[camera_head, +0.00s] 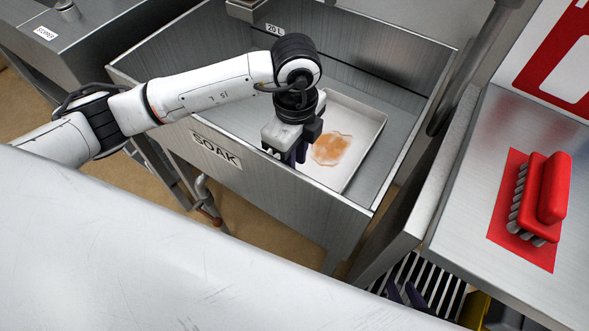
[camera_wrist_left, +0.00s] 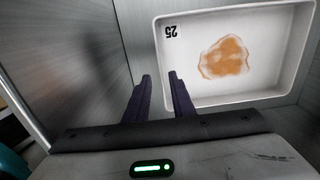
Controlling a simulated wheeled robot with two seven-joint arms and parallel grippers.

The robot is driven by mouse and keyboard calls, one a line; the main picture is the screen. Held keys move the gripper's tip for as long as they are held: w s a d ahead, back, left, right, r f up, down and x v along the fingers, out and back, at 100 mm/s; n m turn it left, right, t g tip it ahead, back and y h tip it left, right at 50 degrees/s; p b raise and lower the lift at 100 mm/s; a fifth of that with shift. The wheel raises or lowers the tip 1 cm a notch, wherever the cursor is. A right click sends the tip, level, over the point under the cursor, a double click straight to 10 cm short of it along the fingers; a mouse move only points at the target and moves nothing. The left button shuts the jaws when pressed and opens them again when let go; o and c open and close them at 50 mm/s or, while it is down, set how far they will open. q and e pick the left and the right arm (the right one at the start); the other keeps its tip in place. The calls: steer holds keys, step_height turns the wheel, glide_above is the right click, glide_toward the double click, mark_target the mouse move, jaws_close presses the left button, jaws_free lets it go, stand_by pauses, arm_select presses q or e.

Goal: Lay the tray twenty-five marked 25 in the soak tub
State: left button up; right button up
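The white tray (camera_head: 358,118) lies in the metal tub marked SOAK (camera_head: 235,180), with an orange-brown stain (camera_head: 331,149) on its floor. In the left wrist view the tray (camera_wrist_left: 245,93) shows an upside-down 25 (camera_wrist_left: 171,31) in a corner. My left gripper (camera_head: 290,160) is over the tray's near left side. In the wrist view its fingers (camera_wrist_left: 160,78) are apart, one on each side of the tray's side wall as seen, with nothing clamped between them. I cannot tell their height above the rim. My right gripper (camera_head: 404,290) shows only dark, parted fingertips at the bottom.
A red brush (camera_head: 541,195) lies on a red mat (camera_head: 508,216) on the metal counter at right. A slotted grate (camera_head: 425,283) lies below it. A unit labelled STRIPPER (camera_head: 46,34) stands at upper left. The tub's walls surround the tray.

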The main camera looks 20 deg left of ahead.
arm_select(q)
steer(key=shift+r, duration=2.2)
